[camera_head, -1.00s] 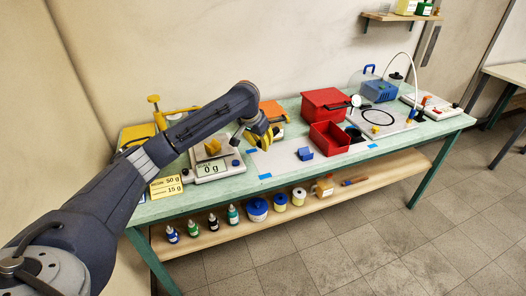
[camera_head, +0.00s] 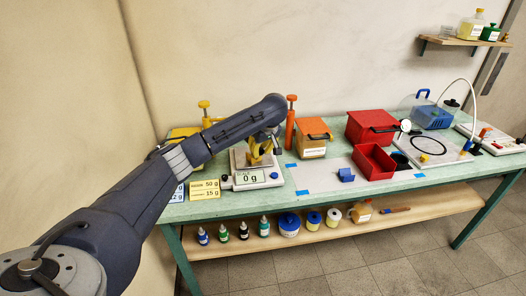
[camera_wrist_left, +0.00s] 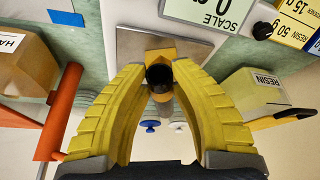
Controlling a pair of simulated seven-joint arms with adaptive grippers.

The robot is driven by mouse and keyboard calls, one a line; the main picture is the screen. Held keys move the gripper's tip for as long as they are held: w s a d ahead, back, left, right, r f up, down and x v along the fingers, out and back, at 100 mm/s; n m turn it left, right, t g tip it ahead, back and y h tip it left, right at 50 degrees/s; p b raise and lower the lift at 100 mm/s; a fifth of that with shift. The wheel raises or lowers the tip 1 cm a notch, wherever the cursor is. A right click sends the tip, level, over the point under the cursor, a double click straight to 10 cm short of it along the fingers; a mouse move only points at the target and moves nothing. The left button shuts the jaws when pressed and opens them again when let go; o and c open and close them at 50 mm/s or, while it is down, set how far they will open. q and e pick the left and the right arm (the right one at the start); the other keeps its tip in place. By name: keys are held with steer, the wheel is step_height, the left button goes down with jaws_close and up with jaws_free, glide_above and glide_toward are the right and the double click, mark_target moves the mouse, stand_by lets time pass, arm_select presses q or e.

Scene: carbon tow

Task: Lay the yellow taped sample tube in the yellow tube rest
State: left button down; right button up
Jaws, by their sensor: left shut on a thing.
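The yellow tube rest (camera_wrist_left: 184,46) stands on the metal pan of the scale, which reads 0 g. In the left wrist view the sample tube (camera_wrist_left: 160,76) shows end-on, with a dark round end, between the yellow fingertips. My left gripper (camera_head: 262,153) is shut on it, over the scale pan; it also shows in the left wrist view (camera_wrist_left: 162,72). The tube appears in front of the rest there; I cannot tell whether they touch. The fingers cover much of the rest in the head view. My right gripper is not in view.
The scale (camera_head: 250,179) has resin cards (camera_head: 204,189) at its left. An orange-lidded box (camera_head: 313,146) and an orange-handled tool (camera_head: 290,122) stand to its right. A blue rest (camera_head: 346,175) and red open bin (camera_head: 374,161) are further right. The table between scale and blue rest is clear.

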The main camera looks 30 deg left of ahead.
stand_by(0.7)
arm_select(q)
steer(key=shift+f, duration=1.4)
steer(key=shift+f, duration=0.6)
steer(key=c, duration=1.1)
jaws_free()
steer(key=shift+r, duration=0.1)
steer(key=v, duration=1.2)
steer(key=shift+d, duration=0.1)
